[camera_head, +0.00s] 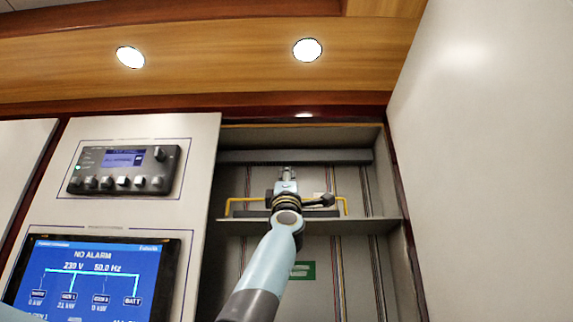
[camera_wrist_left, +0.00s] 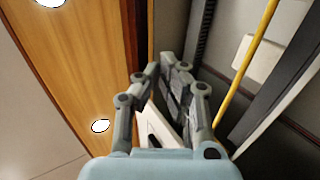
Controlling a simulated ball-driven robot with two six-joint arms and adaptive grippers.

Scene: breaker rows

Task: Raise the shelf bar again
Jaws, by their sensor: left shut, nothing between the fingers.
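A thin yellow bar (camera_head: 243,200) with bent-down ends stands along the front of the shelf (camera_head: 372,223) in the open cabinet. My left arm hides its middle. My left gripper (camera_head: 288,172) is in front of the cabinet opening, with its tips above the yellow bar in the picture. In the left wrist view the gripper (camera_wrist_left: 163,65) is shut and empty. There the yellow bar (camera_wrist_left: 257,42) runs slanting to the right of the fingers, apart from the fingertips. My right gripper is not in view.
A dark grey crossbar (camera_head: 340,157) spans the cabinet above the shelf. A large pale panel (camera_head: 480,150) borders the opening on the right. A control panel (camera_head: 123,170) and a blue screen (camera_head: 95,280) are on the left. A wooden ledge (camera_head: 220,60) runs above.

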